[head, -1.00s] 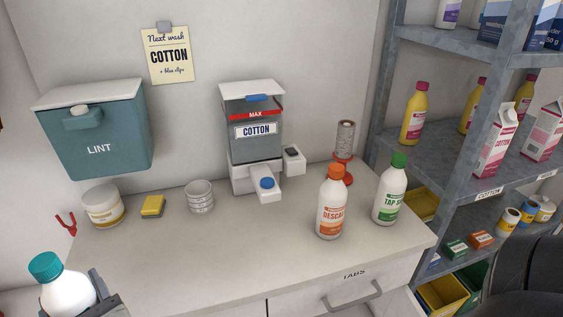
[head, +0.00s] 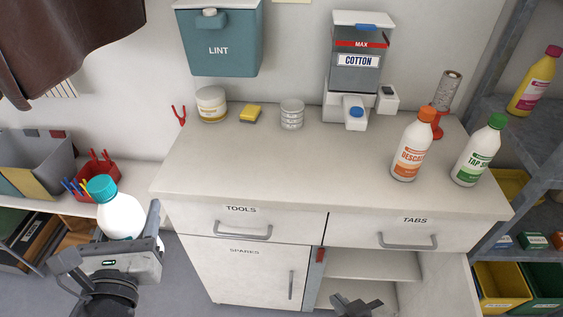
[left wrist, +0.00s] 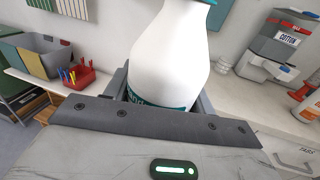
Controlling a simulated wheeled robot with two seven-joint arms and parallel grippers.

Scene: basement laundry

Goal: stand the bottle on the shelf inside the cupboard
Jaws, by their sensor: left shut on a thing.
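A white bottle with a teal cap (head: 121,214) is held upright in my left gripper (head: 136,240), in front of the counter's left end. In the left wrist view the bottle (left wrist: 168,62) stands between the jaws, its lower part and most of its label hidden. The cupboard's right section is open below the TABS drawer. Its shelf (head: 372,266) looks bare where it shows, lower right of the bottle. My right gripper (head: 357,303) shows only partly at the bottom edge, in front of the open cupboard; its jaw opening is unclear.
The open door (head: 457,291) stands at the opening's right side. The SPARES door (head: 245,272) is shut. An orange-capped bottle (head: 411,150) and a green-capped bottle (head: 478,155) stand on the counter (head: 300,170). A red peg basket (head: 98,180) is behind the held bottle.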

